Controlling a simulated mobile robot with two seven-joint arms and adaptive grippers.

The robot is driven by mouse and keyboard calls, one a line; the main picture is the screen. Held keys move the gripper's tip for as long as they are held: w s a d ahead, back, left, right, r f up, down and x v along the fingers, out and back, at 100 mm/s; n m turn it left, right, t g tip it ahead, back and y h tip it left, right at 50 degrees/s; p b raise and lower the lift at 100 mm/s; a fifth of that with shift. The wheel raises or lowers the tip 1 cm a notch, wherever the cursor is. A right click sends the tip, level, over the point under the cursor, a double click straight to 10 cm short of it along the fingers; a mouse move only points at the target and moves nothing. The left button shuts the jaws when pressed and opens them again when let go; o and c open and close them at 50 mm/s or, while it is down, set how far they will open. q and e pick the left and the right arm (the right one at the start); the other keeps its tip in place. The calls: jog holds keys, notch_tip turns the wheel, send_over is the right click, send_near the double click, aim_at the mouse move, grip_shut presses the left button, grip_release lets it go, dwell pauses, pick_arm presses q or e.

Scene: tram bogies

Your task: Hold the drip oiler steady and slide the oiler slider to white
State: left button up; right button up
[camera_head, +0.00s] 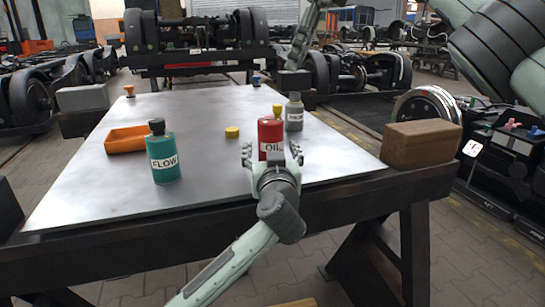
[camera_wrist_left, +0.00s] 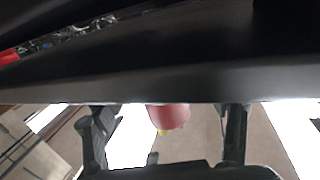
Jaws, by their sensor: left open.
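A red bottle labelled "Oil" (camera_head: 270,133) with a yellow top stands upright on the metal tabletop. I cannot tell whether it is the drip oiler, and no slider or white mark can be made out. My left gripper (camera_head: 271,154) is open at the near side of this bottle, its fingers spread to left and right. In the left wrist view, the red, yellow-tipped shape (camera_wrist_left: 170,116) shows between the two fingers, with a gap on each side.
A grey bottle (camera_head: 294,113) stands just behind right of the red one. A teal "FLOW" bottle (camera_head: 163,157), an orange tray (camera_head: 125,139) and a yellow disc (camera_head: 232,132) are to the left. A brown block (camera_head: 422,145) is at the right edge. The front-left tabletop is clear.

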pick_arm(q)
jog(key=shift+w, duration=0.8)
jog(key=shift+c, duration=0.6)
